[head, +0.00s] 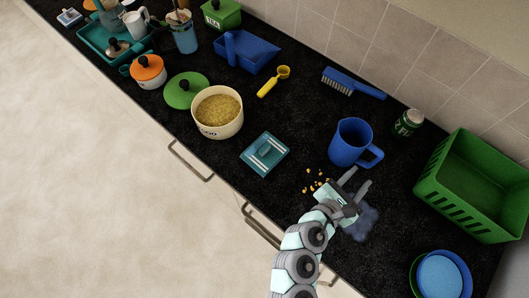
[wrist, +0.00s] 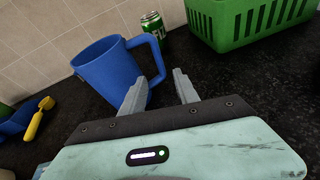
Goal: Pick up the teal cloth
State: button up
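The teal cloth (head: 265,154) lies folded flat on the black countertop in the head view, with white stripes near its edges. It is left of my gripper (head: 358,180), with some bare counter between them. My gripper is open and empty, close to the blue jug (head: 350,143). In the wrist view my gripper (wrist: 160,84) shows its two fingers apart, with the jug (wrist: 105,72) just beyond the left finger.
Yellow crumbs (head: 315,184) lie between cloth and gripper. A bluish patch (head: 364,222) is beside my gripper. A pot of yellow food (head: 218,112) stands left of the cloth. A green basket (head: 475,185) and a green can (head: 408,122) are at the right. A blue brush (head: 352,83) lies behind.

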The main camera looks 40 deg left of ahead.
dwell(0.3)
jog(key=o, duration=1.4)
